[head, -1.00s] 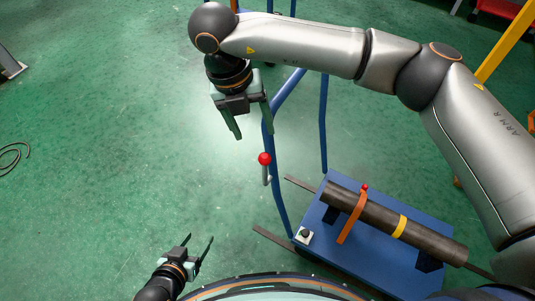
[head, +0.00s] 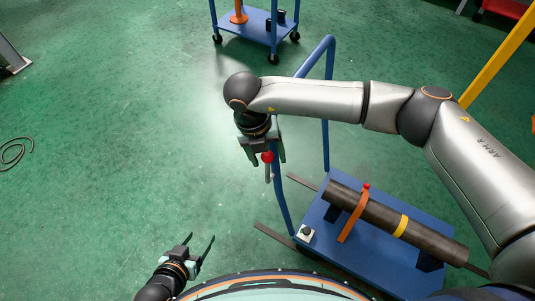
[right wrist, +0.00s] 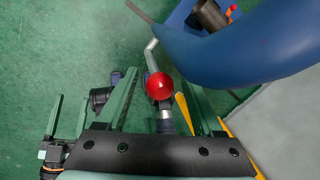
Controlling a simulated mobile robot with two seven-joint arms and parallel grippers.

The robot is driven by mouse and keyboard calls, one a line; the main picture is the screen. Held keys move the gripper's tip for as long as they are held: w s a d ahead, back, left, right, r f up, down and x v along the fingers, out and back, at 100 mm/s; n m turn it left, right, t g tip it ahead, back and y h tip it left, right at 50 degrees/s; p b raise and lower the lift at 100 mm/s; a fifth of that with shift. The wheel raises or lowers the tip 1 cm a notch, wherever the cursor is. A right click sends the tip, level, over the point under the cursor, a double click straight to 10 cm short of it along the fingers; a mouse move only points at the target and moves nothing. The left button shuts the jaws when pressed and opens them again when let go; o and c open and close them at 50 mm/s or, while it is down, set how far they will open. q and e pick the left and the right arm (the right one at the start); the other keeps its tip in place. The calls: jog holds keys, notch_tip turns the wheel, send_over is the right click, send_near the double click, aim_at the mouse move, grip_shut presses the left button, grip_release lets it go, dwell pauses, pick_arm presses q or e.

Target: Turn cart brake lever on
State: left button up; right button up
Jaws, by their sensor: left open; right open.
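The brake lever has a red ball knob (head: 267,157) on a grey rod and stands at the blue handle post of the cart (head: 385,262) in the head view. My right gripper (head: 264,158) is open with its fingers on either side of the knob. In the right wrist view the red knob (right wrist: 159,86) sits between the open fingers of my right gripper (right wrist: 160,100), and the bent grey rod runs up beyond it. I cannot tell whether a finger touches it. My left gripper (head: 200,244) is open and empty at the bottom left.
A dark pipe (head: 385,220) with a yellow band lies on the cart, with an orange lever (head: 353,218) across it. The blue handle (head: 328,105) rises beside my right gripper. Another blue cart (head: 255,22) stands at the back. The green floor at left is mostly clear.

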grip_shut()
dwell(0.4)
dwell(0.9)
